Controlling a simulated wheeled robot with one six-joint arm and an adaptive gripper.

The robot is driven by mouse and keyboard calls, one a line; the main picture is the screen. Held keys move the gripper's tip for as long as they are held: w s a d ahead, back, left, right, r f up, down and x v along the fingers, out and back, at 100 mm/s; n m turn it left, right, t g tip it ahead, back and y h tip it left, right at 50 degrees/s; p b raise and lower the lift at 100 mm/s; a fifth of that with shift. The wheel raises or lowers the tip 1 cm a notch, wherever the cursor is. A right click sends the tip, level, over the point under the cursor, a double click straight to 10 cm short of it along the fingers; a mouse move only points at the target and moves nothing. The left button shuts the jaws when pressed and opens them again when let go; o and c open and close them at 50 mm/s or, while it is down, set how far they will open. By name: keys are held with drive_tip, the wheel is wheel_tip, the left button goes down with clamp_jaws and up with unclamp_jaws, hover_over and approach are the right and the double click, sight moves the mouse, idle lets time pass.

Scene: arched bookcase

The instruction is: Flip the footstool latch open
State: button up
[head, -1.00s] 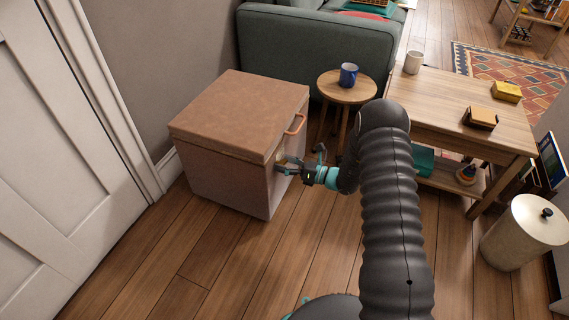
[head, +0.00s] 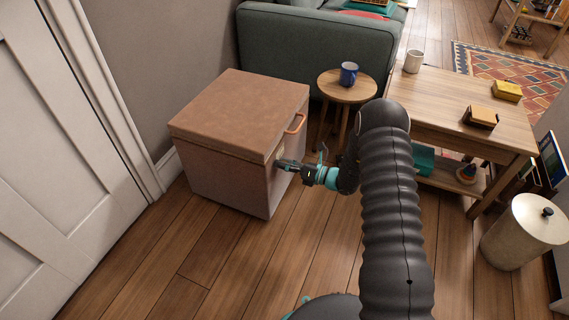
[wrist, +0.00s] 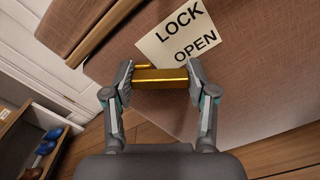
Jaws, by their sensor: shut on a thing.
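The footstool (head: 240,110) is a brown box with a padded lid, its lid down, standing against the wall. An orange handle (head: 295,125) is on its lid edge. In the wrist view the latch (wrist: 160,78) is a gold bar between my fingertips, beside a cream label (wrist: 184,37) reading LOCK and OPEN on the footstool's face (wrist: 240,90). My gripper (wrist: 158,84) is shut on the latch, a finger at each end. In the head view my gripper (head: 284,164) is at the footstool's right face, and the latch is mostly hidden there.
A round side table (head: 347,90) with a blue mug (head: 348,74) stands behind my arm. A wooden table (head: 450,100) is to the right, a lidded bin (head: 520,232) in front of it. A white door (head: 65,150) is at left. Floor (head: 200,265) before the footstool is clear.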

drive_tip(key=o, duration=1.2)
drive_tip(key=shift+c, duration=0.2)
drive_tip(key=v, duration=1.2)
